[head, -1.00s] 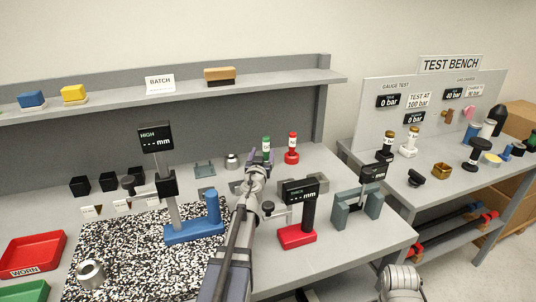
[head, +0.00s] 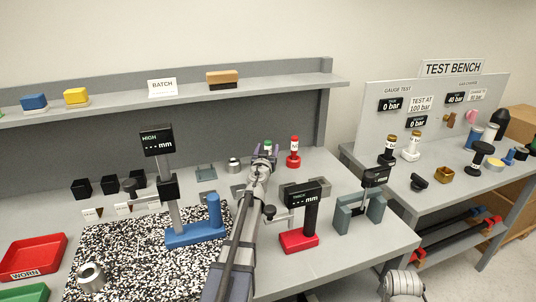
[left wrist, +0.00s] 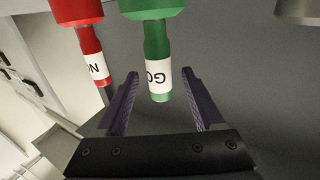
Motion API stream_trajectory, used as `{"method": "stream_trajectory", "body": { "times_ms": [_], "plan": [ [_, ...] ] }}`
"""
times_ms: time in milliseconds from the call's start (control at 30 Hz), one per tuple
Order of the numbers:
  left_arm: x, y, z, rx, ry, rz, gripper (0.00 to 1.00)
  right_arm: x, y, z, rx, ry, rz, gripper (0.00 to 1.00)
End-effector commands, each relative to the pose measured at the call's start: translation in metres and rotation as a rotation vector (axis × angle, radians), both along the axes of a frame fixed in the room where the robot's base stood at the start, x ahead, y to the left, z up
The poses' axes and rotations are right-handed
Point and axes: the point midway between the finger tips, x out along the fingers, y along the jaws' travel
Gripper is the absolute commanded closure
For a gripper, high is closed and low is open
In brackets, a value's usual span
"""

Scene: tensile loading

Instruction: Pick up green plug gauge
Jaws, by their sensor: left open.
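The green plug gauge (left wrist: 157,55) has a green body and a white band with GO lettering. In the left wrist view its narrow end sits between the fingertips of my open left gripper (left wrist: 160,85), with gaps on both sides. In the head view only the top of the green plug gauge (head: 267,146) shows behind my left gripper (head: 264,155). A red plug gauge (head: 293,152) stands just to its right; it also shows in the left wrist view (left wrist: 91,50), outside the left finger. My right gripper is not clearly seen in either view.
A red-based gauge (head: 299,240) and a grey stand (head: 360,208) are right of my left arm. A blue height gauge (head: 195,234) stands on the speckled plate (head: 120,255) at left. A silver ring (head: 234,165) is near the green plug gauge.

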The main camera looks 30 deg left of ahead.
Motion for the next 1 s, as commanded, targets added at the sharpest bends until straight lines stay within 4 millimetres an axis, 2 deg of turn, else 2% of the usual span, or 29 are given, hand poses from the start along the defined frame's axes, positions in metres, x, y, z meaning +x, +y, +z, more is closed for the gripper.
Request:
{"method": "stream_trajectory", "body": {
  "times_ms": [33,100,333,900,933,1000],
  "plan": [
    [0.0097,0.0039,0.0000,0.001,0.000,0.000,0.31,0.0000,0.0000,0.0001,0.000,0.000,0.000,0.50],
    [0.0136,0.0055,0.0000,0.001,0.000,0.000,0.31,0.0000,0.0000,0.0001,0.000,0.000,0.000,0.50],
    [0.0124,0.0050,0.0000,0.001,0.000,0.000,0.33,0.0000,0.0000,0.0001,0.000,0.000,0.000,0.50],
    [0.0123,0.0051,0.0000,0.000,0.000,0.000,0.97,0.0000,0.0000,0.0001,0.000,0.000,0.000,0.50],
    [0.0123,0.0051,0.0000,0.000,0.000,0.000,1.00,0.0000,0.0000,0.0001,0.000,0.000,0.000,0.50],
    [0.0123,0.0051,0.0000,0.000,0.000,0.000,1.00,0.0000,0.0000,0.0000,0.000,0.000,0.000,0.50]
  ]
}}
